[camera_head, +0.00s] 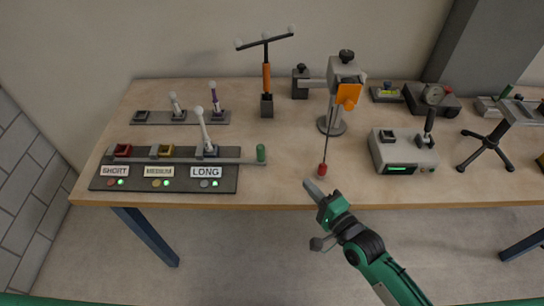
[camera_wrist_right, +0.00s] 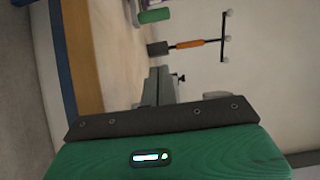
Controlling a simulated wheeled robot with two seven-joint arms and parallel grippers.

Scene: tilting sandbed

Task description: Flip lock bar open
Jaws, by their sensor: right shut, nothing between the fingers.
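The lock bar (camera_head: 185,160) is a grey rod lying across the front of the dark panel labelled SHORT, MEDIUM and LONG. Its green end handle (camera_head: 261,153) sticks out past the panel's right side. The handle also shows at the top of the right wrist view (camera_wrist_right: 154,16). My right gripper (camera_head: 309,184) is shut and empty near the table's front edge, to the right of the handle and apart from it. Its shut fingers show in the wrist view (camera_wrist_right: 158,84). My left gripper is out of view.
A white-tipped rod (camera_head: 203,127) stands in the LONG socket behind the bar. A hanging red-tipped pendulum (camera_head: 322,170) is close to my right gripper. A grey box with a lever (camera_head: 403,152) stands further right. Bare tabletop (camera_head: 285,175) lies between gripper and handle.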

